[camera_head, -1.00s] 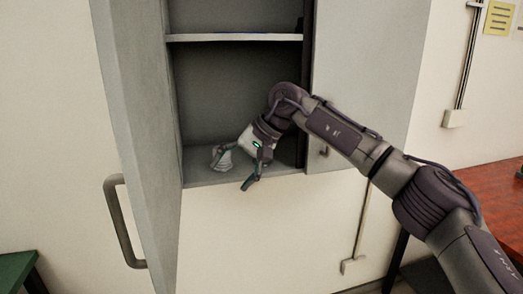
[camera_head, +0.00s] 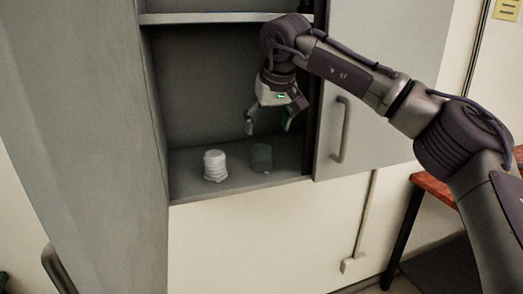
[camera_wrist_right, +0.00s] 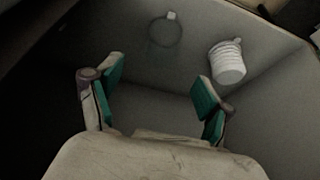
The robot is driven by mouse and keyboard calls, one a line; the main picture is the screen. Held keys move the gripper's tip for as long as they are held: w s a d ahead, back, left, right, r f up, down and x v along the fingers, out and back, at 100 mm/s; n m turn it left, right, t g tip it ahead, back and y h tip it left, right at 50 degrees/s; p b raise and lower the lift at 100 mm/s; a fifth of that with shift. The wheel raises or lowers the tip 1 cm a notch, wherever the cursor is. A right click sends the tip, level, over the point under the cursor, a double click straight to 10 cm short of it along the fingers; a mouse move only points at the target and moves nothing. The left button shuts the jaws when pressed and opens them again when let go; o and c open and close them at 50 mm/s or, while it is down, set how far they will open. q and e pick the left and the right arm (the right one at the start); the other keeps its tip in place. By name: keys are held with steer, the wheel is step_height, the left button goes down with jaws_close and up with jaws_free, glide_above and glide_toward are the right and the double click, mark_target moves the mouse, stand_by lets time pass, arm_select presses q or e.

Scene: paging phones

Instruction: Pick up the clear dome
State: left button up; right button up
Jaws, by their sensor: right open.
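The clear dome (camera_head: 262,157) stands upright on the cabinet's lower shelf, see-through and greyish. In the right wrist view the clear dome (camera_wrist_right: 165,33) shows as a faint ring with a small pale piece at its edge. My right gripper (camera_head: 268,124) is open and empty, pointing down above the dome and apart from it. In the right wrist view its green-padded fingers (camera_wrist_right: 159,80) are spread, with the dome beyond the fingertips. My left gripper is in neither view.
A white ribbed dome (camera_head: 215,166) stands just left of the clear dome; it also shows in the right wrist view (camera_wrist_right: 228,63). The cabinet shelf (camera_head: 190,187) has walls at both sides, an upper shelf (camera_head: 200,18) above, and doors open at left and right.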

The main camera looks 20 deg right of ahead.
mark_target(262, 147)
steer(key=x, duration=0.3)
steer(key=shift+w, duration=0.25)
steer(key=shift+p+x, duration=0.6)
steer(key=shift+x, duration=0.25)
steer(key=p+x, duration=0.1)
steer(key=x, duration=0.2)
steer(key=shift+a+f, duration=0.1)
steer(key=shift+f, duration=0.2)
steer(key=shift+w+f, duration=0.1)
steer(key=shift+f, duration=0.15)
steer(key=c, duration=1.2)
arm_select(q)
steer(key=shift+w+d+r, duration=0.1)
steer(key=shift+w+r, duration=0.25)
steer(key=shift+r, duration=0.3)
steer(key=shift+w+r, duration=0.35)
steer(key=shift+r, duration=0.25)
arm_select(e)
steer(key=shift+r, duration=0.1)
